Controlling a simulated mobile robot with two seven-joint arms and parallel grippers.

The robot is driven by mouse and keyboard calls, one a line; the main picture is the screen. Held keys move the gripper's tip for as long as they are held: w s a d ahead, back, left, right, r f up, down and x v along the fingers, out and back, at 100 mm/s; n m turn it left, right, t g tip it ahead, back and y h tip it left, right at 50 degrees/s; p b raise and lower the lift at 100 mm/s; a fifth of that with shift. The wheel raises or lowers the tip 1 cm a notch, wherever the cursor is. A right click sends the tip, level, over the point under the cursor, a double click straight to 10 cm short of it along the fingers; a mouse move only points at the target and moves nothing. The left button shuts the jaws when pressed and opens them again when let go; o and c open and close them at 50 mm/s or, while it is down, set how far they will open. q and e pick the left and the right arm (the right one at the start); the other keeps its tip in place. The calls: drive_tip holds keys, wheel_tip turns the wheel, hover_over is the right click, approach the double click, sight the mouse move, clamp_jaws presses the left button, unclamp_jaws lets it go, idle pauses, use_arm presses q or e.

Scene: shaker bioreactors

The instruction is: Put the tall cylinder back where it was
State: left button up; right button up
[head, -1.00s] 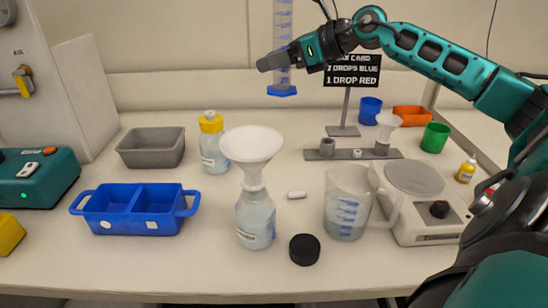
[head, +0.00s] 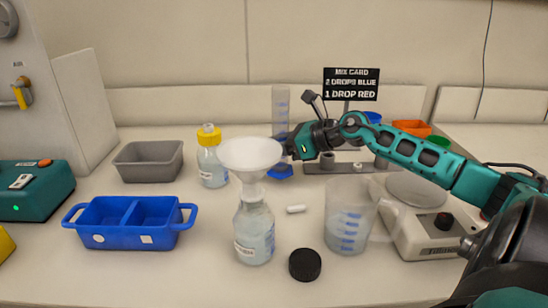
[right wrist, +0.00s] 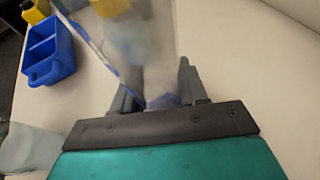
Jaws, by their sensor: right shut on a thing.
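The tall cylinder (head: 281,105) is clear, with blue graduation marks and a blue base. It stands upright behind the white funnel, which hides part of its lower body. My right gripper (head: 287,147) is shut on the cylinder's lower part, above the base. The base is low over or on the bench; I cannot tell whether it touches. In the right wrist view the clear cylinder (right wrist: 150,40) runs between the fingers of the right gripper (right wrist: 158,88). My left gripper is not in view.
The funnel (head: 250,153) sits in a bottle (head: 254,235) in front of the cylinder. A yellow-capped bottle (head: 211,165) is to the left. A grey stand (head: 335,167) and a clear beaker (head: 347,220) are to the right. A blue divided tray (head: 128,222) lies front left.

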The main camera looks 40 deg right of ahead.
wheel_tip(320, 180, down, 3)
drive_tip(key=shift+r, duration=0.1)
drive_tip(key=shift+f, duration=0.2)
drive_tip(key=o, duration=1.2)
drive_tip(key=shift+c, duration=0.2)
drive_tip(key=shift+r, duration=0.15)
drive_tip(key=shift+s, duration=0.1)
